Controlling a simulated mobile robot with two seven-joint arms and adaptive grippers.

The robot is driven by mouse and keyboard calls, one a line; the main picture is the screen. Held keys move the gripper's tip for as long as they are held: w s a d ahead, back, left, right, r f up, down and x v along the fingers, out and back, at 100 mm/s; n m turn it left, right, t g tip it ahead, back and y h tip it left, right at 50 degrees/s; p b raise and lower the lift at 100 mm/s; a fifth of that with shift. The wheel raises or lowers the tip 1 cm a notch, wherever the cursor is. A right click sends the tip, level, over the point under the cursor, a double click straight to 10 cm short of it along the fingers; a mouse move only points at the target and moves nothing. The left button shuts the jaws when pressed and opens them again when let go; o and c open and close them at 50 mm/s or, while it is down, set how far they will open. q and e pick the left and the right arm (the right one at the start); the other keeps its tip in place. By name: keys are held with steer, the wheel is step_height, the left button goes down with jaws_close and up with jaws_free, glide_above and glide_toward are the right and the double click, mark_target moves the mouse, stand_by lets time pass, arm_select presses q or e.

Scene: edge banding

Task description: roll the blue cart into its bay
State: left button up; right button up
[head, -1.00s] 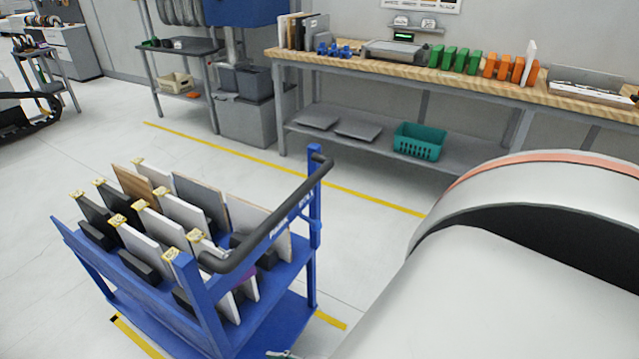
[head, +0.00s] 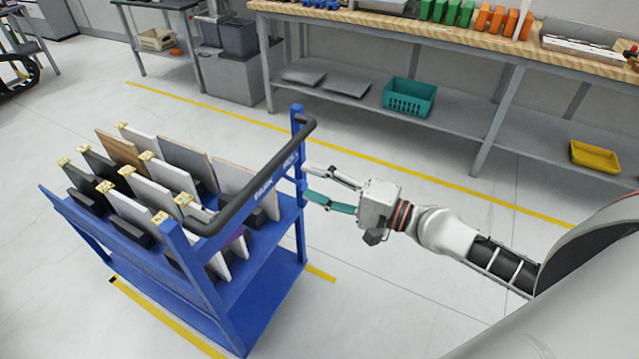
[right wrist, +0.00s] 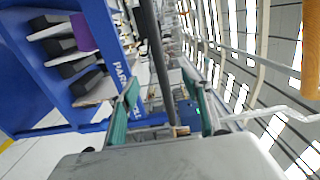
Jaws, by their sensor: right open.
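The blue cart (head: 272,272) stands on the floor left of centre in the head view, loaded with upright panels in white, grey, black and wood tones. Its black push handle (head: 262,183) runs along its near right side. My right gripper (head: 306,182) is open beside the cart's right blue post. In the right wrist view the black handle (right wrist: 153,55) runs up between the two green fingers (right wrist: 165,115), with the blue cart frame (right wrist: 105,50) at left. I cannot tell whether the fingers touch it. My left gripper is out of view.
Yellow floor lines (head: 400,174) run behind the cart, and another shows at its near side (head: 165,315). A long workbench (head: 400,30) stands along the wall, with a teal basket (head: 409,97) and a yellow bin (head: 594,157) on its lower shelf. The floor between is clear.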

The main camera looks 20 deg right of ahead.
mark_target(276, 169)
steer(key=p+x, duration=0.3)
steer(key=x, duration=0.7)
steer(key=shift+x, duration=0.85)
steer(key=shift+a, duration=0.1)
